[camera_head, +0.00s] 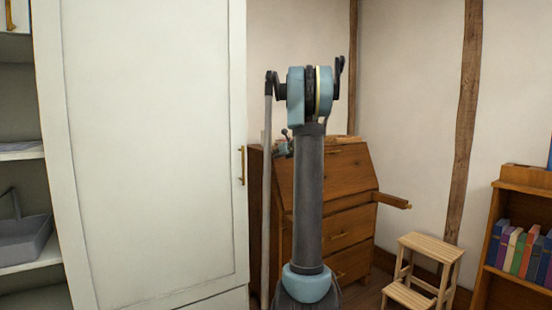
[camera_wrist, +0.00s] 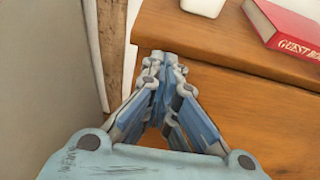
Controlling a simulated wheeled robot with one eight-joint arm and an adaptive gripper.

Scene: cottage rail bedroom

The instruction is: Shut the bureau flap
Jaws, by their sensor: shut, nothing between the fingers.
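The wooden bureau (camera_head: 350,222) stands behind my arm in the head view. Its flap (camera_head: 345,178) is a slanted panel lying up against the body, and it looks closed; my arm hides part of it. A support rail (camera_head: 393,200) sticks out at the right below the flap. In the wrist view my gripper (camera_wrist: 164,58) is shut and empty, with its tips by the front edge of the bureau top (camera_wrist: 225,40). The wood below that edge (camera_wrist: 260,115) appears to be the flap. I cannot tell whether the tips touch it.
A red guest book (camera_wrist: 288,28) and a white object (camera_wrist: 203,6) rest on the bureau top. A tall pale wardrobe (camera_head: 150,150) stands close at the left. A wooden step stool (camera_head: 425,262) and a bookcase (camera_head: 520,235) stand to the right.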

